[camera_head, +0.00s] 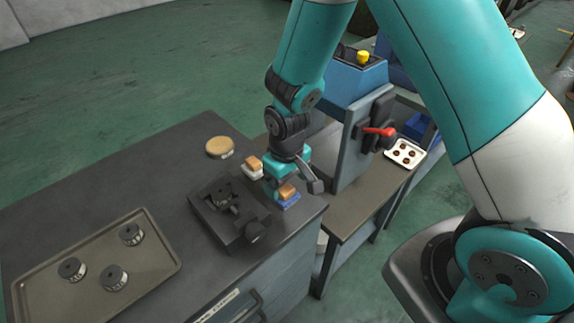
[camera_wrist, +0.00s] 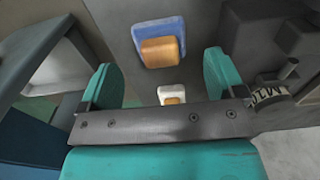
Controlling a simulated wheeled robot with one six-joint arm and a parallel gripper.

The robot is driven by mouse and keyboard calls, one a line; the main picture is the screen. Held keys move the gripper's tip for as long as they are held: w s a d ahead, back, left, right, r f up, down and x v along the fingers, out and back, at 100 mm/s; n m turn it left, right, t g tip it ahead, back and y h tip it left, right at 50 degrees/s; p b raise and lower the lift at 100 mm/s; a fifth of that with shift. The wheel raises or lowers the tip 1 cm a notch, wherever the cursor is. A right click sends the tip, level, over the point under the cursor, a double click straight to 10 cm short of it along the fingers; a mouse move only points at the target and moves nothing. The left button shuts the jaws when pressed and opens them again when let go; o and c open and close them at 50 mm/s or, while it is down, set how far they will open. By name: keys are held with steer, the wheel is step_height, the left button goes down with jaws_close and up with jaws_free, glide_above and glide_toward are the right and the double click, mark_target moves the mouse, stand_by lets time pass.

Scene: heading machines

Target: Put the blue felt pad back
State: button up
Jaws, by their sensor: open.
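The blue felt pad (camera_head: 291,203) has a tan block on top and lies on the dark bench top near its right edge. In the wrist view the blue pad (camera_wrist: 144,30) is beyond the fingertips, between their lines. My gripper (camera_head: 284,189) is open and empty, above and close to the pad, partly covering it in the head view. Its two teal fingers (camera_wrist: 160,62) are spread wide in the wrist view. A similar white pad (camera_head: 251,172) with a tan block lies just behind the blue one. It also shows between the fingers in the wrist view (camera_wrist: 164,90).
A black vise-like fixture (camera_head: 236,216) sits left of the blue pad. A round tan-topped item (camera_head: 219,147) lies farther back. A tray (camera_head: 150,263) holds 3 dark cylinders. A blue-grey machine (camera_head: 350,130) with a red lever stands right, beside a white tray (camera_head: 405,145).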

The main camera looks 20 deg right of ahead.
mark_target(287, 190)
step_height(287, 190, up, 7)
steer(key=shift+f+b, duration=0.2)
steer(key=shift+b, duration=0.3)
steer(key=s+a+r+n+y, duration=0.1)
steer(key=s+a+r+y, duration=0.1)
steer(key=s+r, duration=0.6)
steer(key=s+a+r+n+y, duration=0.2)
steer(key=s+r, duration=0.7)
steer(key=s, duration=0.1)
steer(key=shift+s+a, duration=0.2)
steer(key=shift+a, duration=0.1)
steer(key=shift+r, duration=0.1)
stand_by(0.5)
